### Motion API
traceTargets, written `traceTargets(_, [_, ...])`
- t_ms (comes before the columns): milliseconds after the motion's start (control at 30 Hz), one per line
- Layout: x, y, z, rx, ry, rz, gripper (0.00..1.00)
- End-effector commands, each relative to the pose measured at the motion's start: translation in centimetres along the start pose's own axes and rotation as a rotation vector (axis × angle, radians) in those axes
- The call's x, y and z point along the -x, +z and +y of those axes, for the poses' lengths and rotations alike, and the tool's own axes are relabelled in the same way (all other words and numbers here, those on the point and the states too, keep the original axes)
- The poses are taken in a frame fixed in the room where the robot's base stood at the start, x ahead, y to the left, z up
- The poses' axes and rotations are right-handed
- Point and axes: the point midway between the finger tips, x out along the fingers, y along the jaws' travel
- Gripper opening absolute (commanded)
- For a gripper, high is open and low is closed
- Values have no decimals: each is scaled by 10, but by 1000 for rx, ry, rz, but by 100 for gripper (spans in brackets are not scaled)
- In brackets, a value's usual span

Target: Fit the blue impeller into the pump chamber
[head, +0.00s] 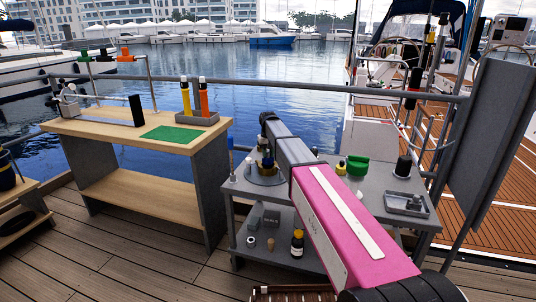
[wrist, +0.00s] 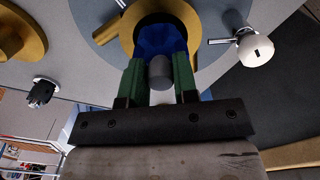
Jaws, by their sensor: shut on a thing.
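The blue impeller (wrist: 160,40) shows in the wrist view, with a grey hub (wrist: 160,72) towards me. My gripper (wrist: 160,75) has green fingers shut on either side of the hub. The impeller lines up with the round brass opening of the pump chamber (wrist: 128,32), and the brass rim curves around it. I cannot tell how deep it sits or whether it touches the rim. In the head view the chamber stands on a round grey base (head: 262,180) on the grey table, partly hidden by my arm. My gripper is hard to make out there.
A white knob (wrist: 255,50) stands right beside the chamber, and a brass disc (wrist: 20,32) lies to its left. A wooden bench (head: 108,131) stands left, with a green mat (head: 173,133).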

Motion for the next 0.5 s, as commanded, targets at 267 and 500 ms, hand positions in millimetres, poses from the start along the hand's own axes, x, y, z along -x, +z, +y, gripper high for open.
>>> traceTargets(267, [-6, 0, 0, 0, 0, 0, 4])
traceTargets(500, [-11, 0, 0, 0, 0, 0, 4])
